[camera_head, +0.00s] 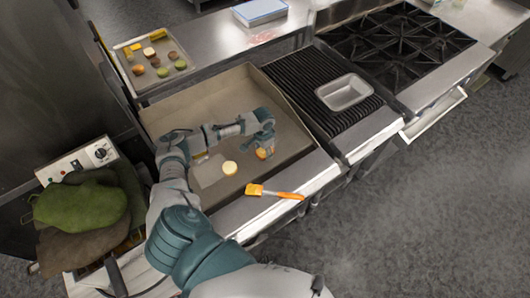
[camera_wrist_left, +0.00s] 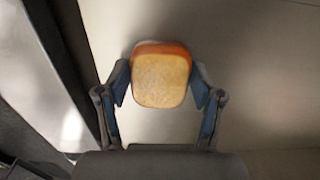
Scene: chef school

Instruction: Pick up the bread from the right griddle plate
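The bread (camera_wrist_left: 161,78), a slice with a pale face and a brown crust, is between the two fingers of my left gripper (camera_wrist_left: 161,84) in the left wrist view. Both fingertips appear to touch its sides. In the head view my left gripper (camera_head: 265,148) is low over the right part of the griddle plate (camera_head: 228,98), with the bread (camera_head: 264,153) partly hidden beneath it. I cannot tell whether the bread is clear of the plate. A second round, pale piece (camera_head: 230,168) lies on the griddle to the left. My right gripper is out of view.
An orange brush (camera_head: 274,192) lies on the griddle's front ledge. A metal pan (camera_head: 344,92) sits on the ribbed grill to the right. A tray (camera_head: 128,52) with several food pieces is at the back left. Green and brown cloths (camera_head: 80,206) lie at the left.

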